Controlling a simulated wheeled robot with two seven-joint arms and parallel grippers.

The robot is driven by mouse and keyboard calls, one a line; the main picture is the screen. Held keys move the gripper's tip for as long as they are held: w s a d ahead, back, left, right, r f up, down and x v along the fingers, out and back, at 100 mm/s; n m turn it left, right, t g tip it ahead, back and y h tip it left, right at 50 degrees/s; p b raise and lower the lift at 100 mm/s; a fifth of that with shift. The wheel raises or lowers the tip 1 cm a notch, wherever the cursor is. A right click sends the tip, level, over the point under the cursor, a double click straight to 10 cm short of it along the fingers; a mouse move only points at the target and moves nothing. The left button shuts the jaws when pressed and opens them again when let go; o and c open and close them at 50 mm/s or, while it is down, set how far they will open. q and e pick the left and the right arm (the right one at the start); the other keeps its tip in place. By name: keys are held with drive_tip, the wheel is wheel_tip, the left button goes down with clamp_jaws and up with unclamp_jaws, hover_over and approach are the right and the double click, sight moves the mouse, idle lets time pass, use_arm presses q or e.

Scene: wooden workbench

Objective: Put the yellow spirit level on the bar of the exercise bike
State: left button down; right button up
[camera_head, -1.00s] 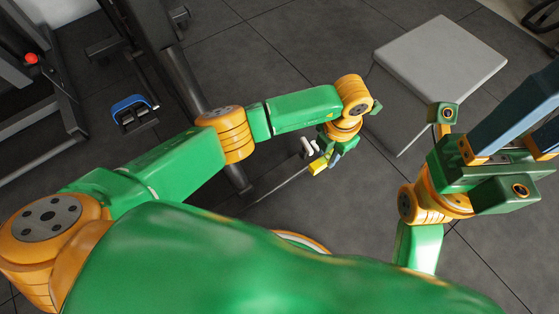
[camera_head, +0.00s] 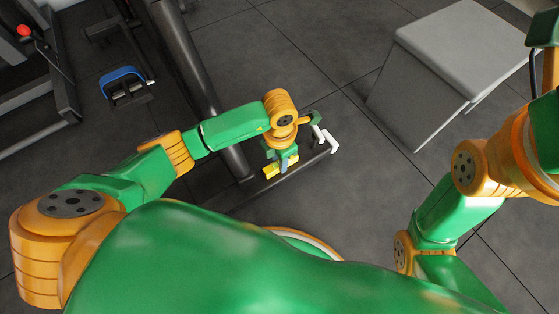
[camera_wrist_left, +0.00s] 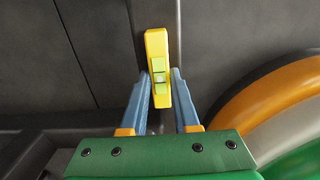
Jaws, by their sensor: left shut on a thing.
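The yellow spirit level (camera_head: 269,172) is in my left gripper (camera_head: 284,163), seen in the head view. The left wrist view shows the level (camera_wrist_left: 157,50) lengthwise between the two blue fingers of my left gripper (camera_wrist_left: 160,76), its green vial facing the camera. A dark bar (camera_head: 318,153) of the machine runs below and beside the level in the head view. I cannot tell whether the level touches the bar. A grey bar also runs just right of the level in the left wrist view (camera_wrist_left: 178,25). My right arm is at the right edge; its gripper is outside the picture.
White handle-like parts (camera_head: 325,139) stand close to the right of my left gripper. A thick dark post (camera_head: 195,75) rises behind my left arm. A grey padded box (camera_head: 450,55) stands at the upper right. Open floor lies between them.

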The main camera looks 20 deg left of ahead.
use_arm(q)
drive_tip(key=c, duration=0.7)
unclamp_jaws()
drive_tip(key=shift+o, duration=0.2)
